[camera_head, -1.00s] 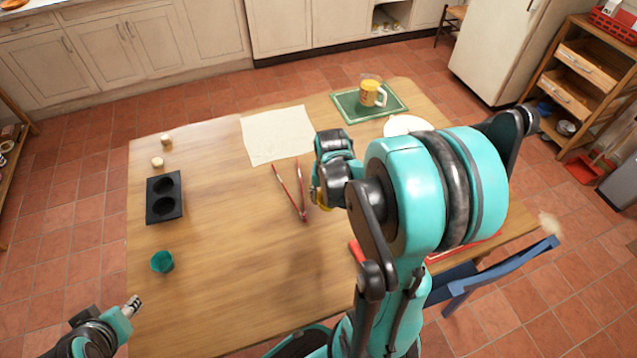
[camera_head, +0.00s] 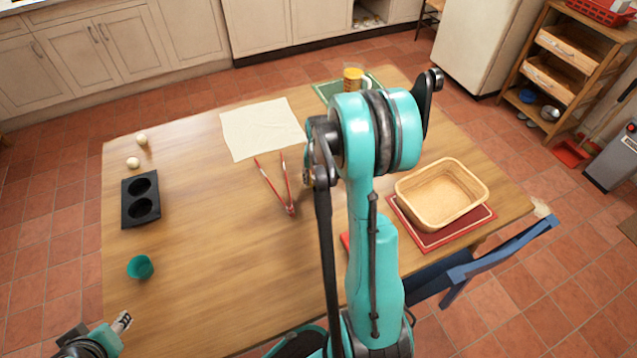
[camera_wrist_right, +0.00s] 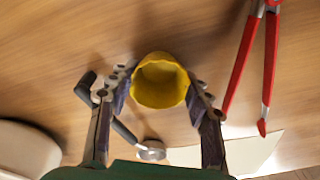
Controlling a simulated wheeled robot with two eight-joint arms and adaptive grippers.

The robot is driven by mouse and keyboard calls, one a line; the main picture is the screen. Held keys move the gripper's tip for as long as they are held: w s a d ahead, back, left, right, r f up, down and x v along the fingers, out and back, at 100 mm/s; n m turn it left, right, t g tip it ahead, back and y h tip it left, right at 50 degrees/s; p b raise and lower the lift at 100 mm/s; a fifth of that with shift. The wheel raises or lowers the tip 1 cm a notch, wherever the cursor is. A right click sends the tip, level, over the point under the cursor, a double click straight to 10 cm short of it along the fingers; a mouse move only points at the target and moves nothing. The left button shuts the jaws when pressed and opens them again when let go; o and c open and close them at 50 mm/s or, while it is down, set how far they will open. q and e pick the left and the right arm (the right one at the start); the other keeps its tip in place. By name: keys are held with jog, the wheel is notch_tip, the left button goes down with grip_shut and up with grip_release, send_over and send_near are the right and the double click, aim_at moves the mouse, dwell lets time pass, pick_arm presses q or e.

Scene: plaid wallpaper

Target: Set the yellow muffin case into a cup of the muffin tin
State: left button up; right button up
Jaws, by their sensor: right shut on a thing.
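The yellow muffin case (camera_wrist_right: 160,80) is between the fingers of my right gripper (camera_wrist_right: 160,92) in the right wrist view, with the wooden table behind it. My right gripper is shut on it. In the head view my right arm hides most of this gripper and the case, near the table's middle. The dark muffin tin (camera_head: 128,197) lies at the table's left side, well left of my right gripper. Its two cups look empty. My left gripper (camera_head: 122,320) is at the table's lower left edge, below the tin; its finger opening is unclear.
A teal cup-shaped case (camera_head: 140,267) stands below the tin. Red tongs (camera_head: 272,190) lie between tin and right arm, near a cream cloth (camera_head: 245,130). Two small round things lie above the tin. A basket (camera_head: 445,215) sits right. The table's left-centre is clear.

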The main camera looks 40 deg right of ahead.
jog(key=shift+r, duration=0.1)
jog(key=o, duration=0.8)
jog(key=shift+o, duration=0.2)
